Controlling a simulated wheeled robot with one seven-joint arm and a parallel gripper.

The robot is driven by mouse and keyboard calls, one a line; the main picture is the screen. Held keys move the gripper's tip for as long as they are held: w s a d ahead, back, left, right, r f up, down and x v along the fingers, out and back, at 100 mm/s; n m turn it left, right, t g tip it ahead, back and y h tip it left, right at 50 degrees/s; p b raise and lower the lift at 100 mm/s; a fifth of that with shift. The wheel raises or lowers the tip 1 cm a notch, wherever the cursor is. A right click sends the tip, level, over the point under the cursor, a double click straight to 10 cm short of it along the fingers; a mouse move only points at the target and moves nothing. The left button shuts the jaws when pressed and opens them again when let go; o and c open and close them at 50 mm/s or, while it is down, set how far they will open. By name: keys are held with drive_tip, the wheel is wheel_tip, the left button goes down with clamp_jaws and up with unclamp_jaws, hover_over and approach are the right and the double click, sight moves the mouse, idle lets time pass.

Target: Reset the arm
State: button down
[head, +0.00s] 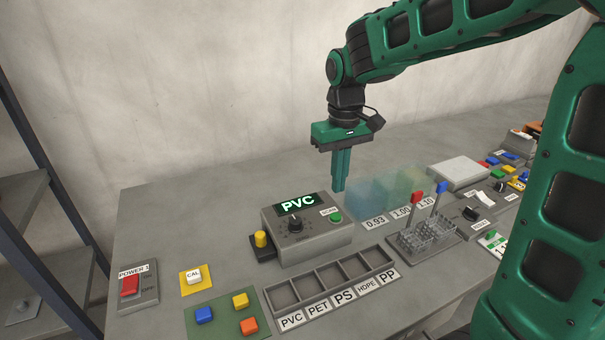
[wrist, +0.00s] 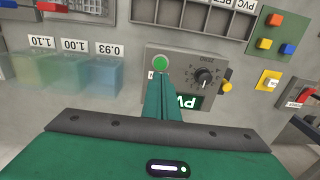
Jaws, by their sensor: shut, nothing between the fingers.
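My gripper (head: 340,188) points straight down with its green fingers closed together and nothing between them. In the head view it hangs above the bench, beside the back right of the grey device box (head: 305,243) with the lit "PVC" display. In the wrist view my gripper (wrist: 163,80) reaches over that box, its tips close to the green button (wrist: 160,63) in the picture. I cannot tell how high the tips are above the box.
Translucent tanks (head: 375,198) marked 0.93, 1.00 and 1.10 stand right of my gripper.

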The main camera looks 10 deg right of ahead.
drive_tip(key=s+d+f+m, duration=0.1)
drive_tip(key=s+d+m, duration=0.3)
drive_tip(key=s+d, duration=0.5)
drive_tip(key=s+d+f+m, duration=0.1)
drive_tip(key=s+d+m, duration=0.3)
drive_tip(key=s+d, duration=0.5)
drive_tip(key=s, duration=0.8)
drive_tip(key=shift+s+f+m, duration=0.2)
drive_tip(key=shift+f+m, duration=0.05)
drive_tip(key=shift+m, duration=0.05)
drive_tip(key=shift+w+f, duration=0.25)
drive_tip(key=shift+w, duration=0.35)
drive_tip(key=c, duration=2.4)
unclamp_jaws()
drive_tip(key=shift+c, duration=0.2)
